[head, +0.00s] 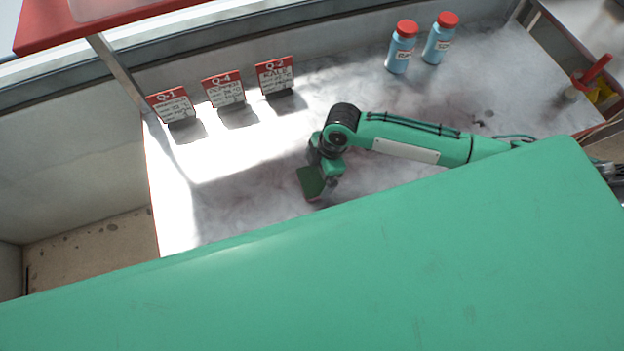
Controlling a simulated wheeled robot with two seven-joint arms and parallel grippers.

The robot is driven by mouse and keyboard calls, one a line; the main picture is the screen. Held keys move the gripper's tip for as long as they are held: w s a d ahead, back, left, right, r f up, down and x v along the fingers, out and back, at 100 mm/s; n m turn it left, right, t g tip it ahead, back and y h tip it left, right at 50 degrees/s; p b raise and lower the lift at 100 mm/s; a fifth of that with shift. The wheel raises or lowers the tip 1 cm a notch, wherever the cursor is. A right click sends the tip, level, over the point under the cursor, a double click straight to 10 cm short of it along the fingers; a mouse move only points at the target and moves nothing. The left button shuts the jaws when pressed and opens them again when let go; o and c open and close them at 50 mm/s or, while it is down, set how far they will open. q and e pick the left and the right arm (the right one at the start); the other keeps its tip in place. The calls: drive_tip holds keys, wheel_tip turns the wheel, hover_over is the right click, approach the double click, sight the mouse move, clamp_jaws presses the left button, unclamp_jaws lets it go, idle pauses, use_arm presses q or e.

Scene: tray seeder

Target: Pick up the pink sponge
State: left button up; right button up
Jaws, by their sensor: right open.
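No pink sponge shows in the head view; part of the work surface is hidden behind the large green panel at the front. My right gripper (318,183) is at the end of the green arm that comes in from the right. It points down close over the grey marbled surface (240,195), just beyond the green panel's edge. It is open, and I see nothing held in it. My left gripper is not in view.
Three red and white sign cards (224,90) stand at the back left. Two blue bottles with red caps (401,48) stand at the back right. A red-handled item (592,73) is at the far right. The large green panel (330,270) fills the front. The middle surface is clear.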

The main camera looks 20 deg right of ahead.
sight(313, 180)
drive_tip(key=shift+p+x, duration=0.45)
drive_tip(key=shift+x, duration=1.5)
drive_tip(key=shift+a, duration=0.1)
drive_tip(key=c, duration=0.9)
drive_tip(key=shift+o, duration=0.2)
drive_tip(key=shift+r, duration=0.2)
wheel_tip(313, 180, up, 20)
drive_tip(key=b, duration=0.2)
drive_tip(key=shift+b, duration=0.35)
drive_tip(key=shift+f, duration=0.1)
